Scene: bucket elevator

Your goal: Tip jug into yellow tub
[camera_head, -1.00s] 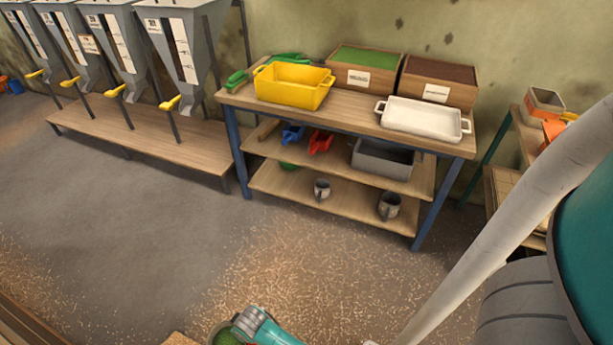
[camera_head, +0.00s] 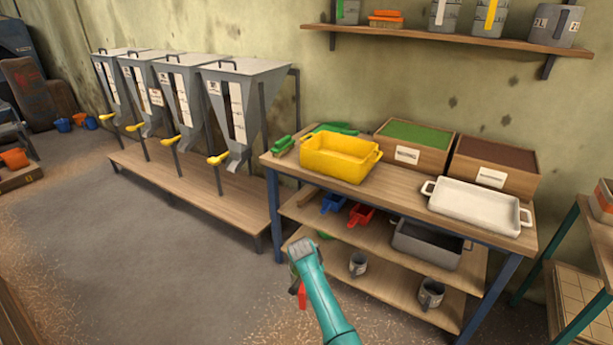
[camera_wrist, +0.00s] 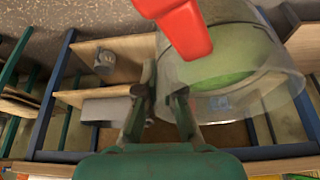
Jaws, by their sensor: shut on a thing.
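The yellow tub (camera_head: 340,157) sits upright near the left end of the table top, with a handle showing at its right end. In the wrist view, my gripper (camera_wrist: 163,88) is shut on a clear jug (camera_wrist: 274,88) with green stuff inside it.
A white tray (camera_head: 475,222) and two crates, green-filled (camera_head: 410,155) and brown-filled (camera_head: 492,167), share the table top. A grey bin (camera_head: 425,246) and metal mugs (camera_head: 357,264) are on the shelves below. Hoppers (camera_head: 240,95) stand left. A wall shelf (camera_head: 440,38) hangs above.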

